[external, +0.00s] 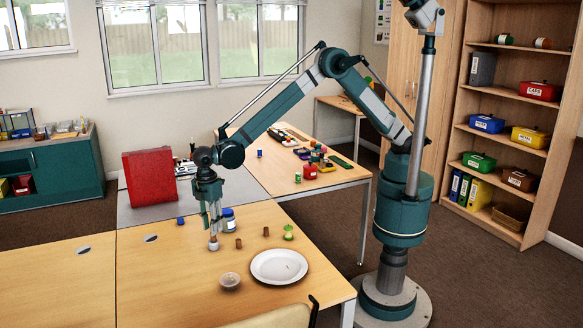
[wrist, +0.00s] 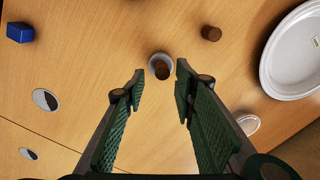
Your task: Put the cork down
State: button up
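A brown cork (wrist: 162,71) sits in or on a small whitish round piece (wrist: 154,62), which looks like a cup or cap; I cannot tell which. In the external view the cork (external: 213,236) is just under my gripper (external: 213,229), above the whitish piece (external: 213,246) on the table. My gripper (wrist: 160,78) is open, its two green ribbed fingers apart, with the cork ahead between the tips and a gap on each side. Another brown cork-like piece (external: 238,243) stands to the right, and one more (external: 266,231) is further right.
A white plate (external: 262,275) and a small clear bowl (external: 230,281) are near the table's front. A jar with a blue lid (external: 229,213) is close behind my gripper. A blue block (external: 181,220) and an apple core (external: 289,233) lie nearby. The table's left is clear.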

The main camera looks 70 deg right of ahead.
notch_tip(320, 180, up, 8)
jog(key=p, duration=0.1)
jog(key=shift+r, duration=0.25)
dwell(0.6)
dwell(0.3)
